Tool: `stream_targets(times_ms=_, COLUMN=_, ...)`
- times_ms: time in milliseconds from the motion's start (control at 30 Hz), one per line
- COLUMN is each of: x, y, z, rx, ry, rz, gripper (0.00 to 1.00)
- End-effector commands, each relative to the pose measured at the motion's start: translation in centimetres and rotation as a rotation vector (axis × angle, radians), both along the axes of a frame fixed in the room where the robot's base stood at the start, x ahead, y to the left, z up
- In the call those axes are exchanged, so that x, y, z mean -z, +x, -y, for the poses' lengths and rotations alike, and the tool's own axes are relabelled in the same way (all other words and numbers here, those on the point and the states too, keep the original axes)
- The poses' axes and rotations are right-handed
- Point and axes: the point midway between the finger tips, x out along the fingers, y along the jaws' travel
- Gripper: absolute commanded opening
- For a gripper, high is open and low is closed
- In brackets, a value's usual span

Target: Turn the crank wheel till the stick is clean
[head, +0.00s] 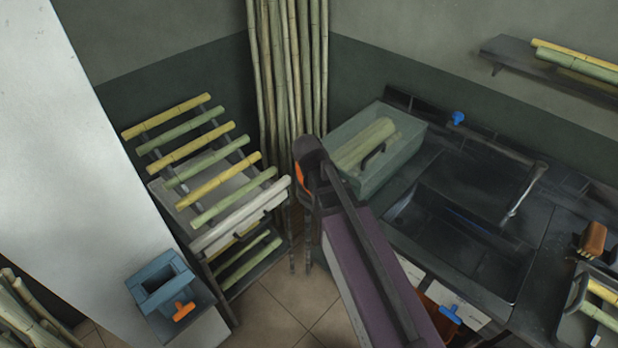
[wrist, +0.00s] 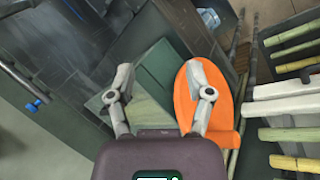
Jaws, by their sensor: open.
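My gripper (wrist: 160,82) shows in the wrist view with its two grey fingers spread apart and nothing between them. In the head view my arm's dark links hide the fingers. I cannot make out a crank wheel or a press in either view. Several yellow and green cane sticks (head: 205,168) lie across a rack at the left of the head view; I cannot tell which is the task's stick. Some show at the right of the wrist view (wrist: 295,134). An orange rounded piece (wrist: 186,105) lies behind the right finger; its identity is unclear.
A green bin (head: 408,150) holding thick cane stands on the dark counter with a sink (head: 458,240). Tall canes (head: 290,70) stand in the corner. A blue-grey box (head: 160,284) with an orange handle sits at lower left. Tiled floor (head: 300,308) is clear between rack and counter.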

Motion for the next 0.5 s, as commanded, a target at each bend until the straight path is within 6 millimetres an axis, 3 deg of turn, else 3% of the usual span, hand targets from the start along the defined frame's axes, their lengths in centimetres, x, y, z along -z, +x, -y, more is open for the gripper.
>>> stream_targets(times_ms=33, x=1.2, y=1.2, z=-1.1, rx=-0.006, ry=-0.051, rz=0.016, gripper=0.67)
stream_targets(times_ms=100, x=1.6, y=2.1, z=-2.2, rx=-0.006, ry=-0.123, rz=0.043, gripper=0.67)
stream_targets(times_ms=267, x=2.1, y=4.2, z=-5.1, rx=-0.008, ry=-0.285, rz=0.125, gripper=0.67)
stream_targets(times_ms=500, x=2.1, y=6.7, z=-10.9, rx=-0.011, ry=-0.504, rz=0.295, gripper=0.67)
